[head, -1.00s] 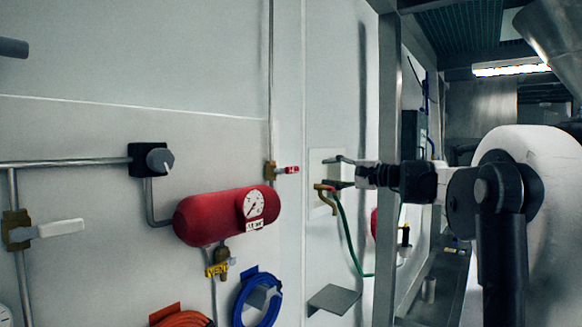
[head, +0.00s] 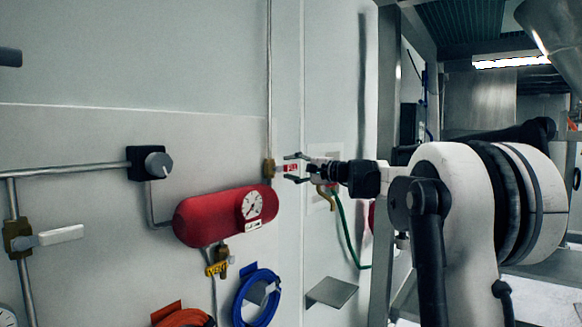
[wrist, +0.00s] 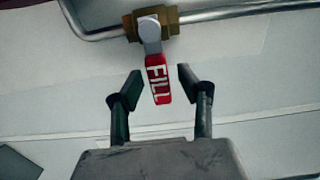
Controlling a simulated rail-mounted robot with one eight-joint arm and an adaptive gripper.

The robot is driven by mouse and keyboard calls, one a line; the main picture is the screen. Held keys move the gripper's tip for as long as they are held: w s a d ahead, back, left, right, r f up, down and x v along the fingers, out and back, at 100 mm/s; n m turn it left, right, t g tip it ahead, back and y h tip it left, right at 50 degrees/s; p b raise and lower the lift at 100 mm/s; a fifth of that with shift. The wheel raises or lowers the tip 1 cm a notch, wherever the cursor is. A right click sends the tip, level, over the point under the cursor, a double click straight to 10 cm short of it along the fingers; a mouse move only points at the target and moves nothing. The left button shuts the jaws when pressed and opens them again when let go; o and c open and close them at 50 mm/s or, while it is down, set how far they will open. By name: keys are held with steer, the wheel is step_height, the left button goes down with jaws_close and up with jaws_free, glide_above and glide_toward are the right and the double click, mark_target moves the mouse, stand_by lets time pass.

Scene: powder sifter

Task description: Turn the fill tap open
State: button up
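The fill tap is a brass valve (wrist: 170,22) on a thin metal pipe, with a red lever marked FILL (wrist: 157,80). In the head view the red lever (head: 291,169) sticks out sideways to the right from the brass body (head: 268,169), across the pipe. My gripper (wrist: 159,75) is open, with one finger on each side of the lever's end. Gaps show between the lever and both fingers in the wrist view. In the head view my gripper (head: 290,168) points left at the tap, its fingers above and below the lever.
A black knob unit (head: 149,163) and a white-handled valve (head: 60,236) are further left. A green hose (head: 346,232) and a small shelf (head: 331,292) are at right.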

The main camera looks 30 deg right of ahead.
jaws_close()
stand_by(0.3)
